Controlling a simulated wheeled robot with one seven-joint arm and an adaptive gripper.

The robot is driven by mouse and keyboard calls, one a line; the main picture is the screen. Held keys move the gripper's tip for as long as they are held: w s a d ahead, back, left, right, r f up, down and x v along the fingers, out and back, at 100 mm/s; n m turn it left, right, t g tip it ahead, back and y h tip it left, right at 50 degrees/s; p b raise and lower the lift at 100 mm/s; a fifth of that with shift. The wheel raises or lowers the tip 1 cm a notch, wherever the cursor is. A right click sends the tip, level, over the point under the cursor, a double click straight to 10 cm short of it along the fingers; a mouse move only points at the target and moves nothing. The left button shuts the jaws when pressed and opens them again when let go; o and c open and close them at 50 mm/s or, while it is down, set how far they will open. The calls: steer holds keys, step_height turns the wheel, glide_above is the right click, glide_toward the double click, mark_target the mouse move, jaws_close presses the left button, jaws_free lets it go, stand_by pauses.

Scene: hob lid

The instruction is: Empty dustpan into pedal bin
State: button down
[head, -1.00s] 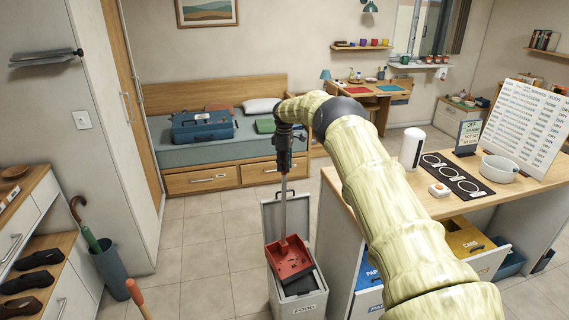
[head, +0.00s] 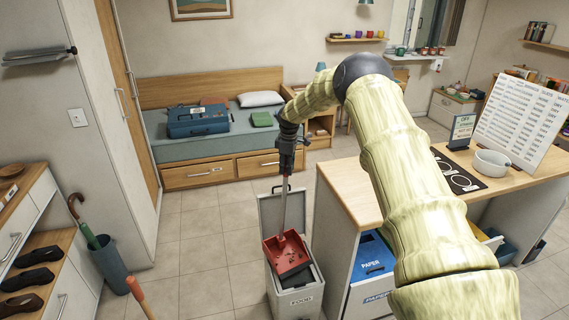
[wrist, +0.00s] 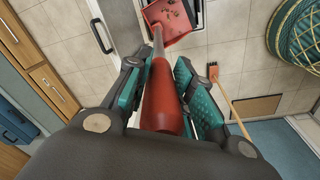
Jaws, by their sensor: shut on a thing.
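The bin's lid (head: 270,212) stands up behind the pan. The pan hides most of the bin's opening, and I cannot tell whether it touches the rim.
A counter (head: 352,187) with a blue "PAPER" bin (head: 372,258) stands close on the right, partly behind my arm. An umbrella stand (head: 110,264) and a shoe shelf (head: 45,255) are at the left.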

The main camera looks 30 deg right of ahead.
steer(key=shift+s+t+p, duration=1.25)
steer(key=shift+s+t, duration=0.55)
steer(key=shift+s, duration=6.9)
steer(key=s+f+t+b, duration=0.3)
steer(key=s+f+b, duration=0.4)
steer(key=s, duration=0.9)
steer(key=s+d+f+t+b, duration=0.1)
steer(key=s+f+t+b, duration=0.3)
steer(key=s+f, duration=0.5)
steer(key=shift+s+d+f+t+b, duration=0.25)
steer(key=shift+s+b, duration=1.15)
steer(key=shift+s, duration=2.8)
steer(key=shift+a, duration=0.1)
